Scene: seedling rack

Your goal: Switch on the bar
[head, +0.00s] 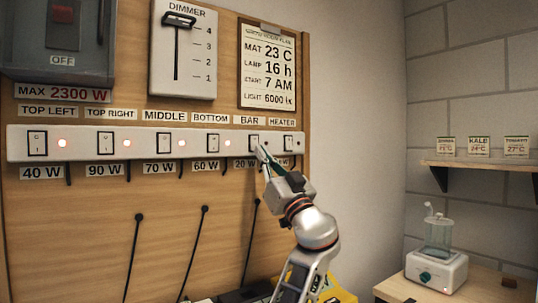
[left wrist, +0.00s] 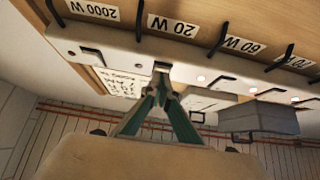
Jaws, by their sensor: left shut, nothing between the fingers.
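A white switch strip (head: 200,155) runs across the wooden board, with a row of rocker switches. The bar switch (head: 254,143) is under the BAR label and above the 20 W label. My left gripper (head: 262,151) is shut and empty, its green fingertips at the lower right edge of the bar switch. In the left wrist view, upside down, the fingertips (left wrist: 160,78) are at the bar switch (left wrist: 161,66); I cannot tell if they touch it. No lit lamp shows beside the bar switch. My right gripper is out of view.
Red lamps glow beside the top left (head: 63,143), top right, middle and bottom switches. The heater switch (head: 288,142) is just right of my gripper. A dimmer (head: 184,50) and a clipboard (head: 267,66) are above. Cables hang below. A humidifier (head: 437,262) stands at right.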

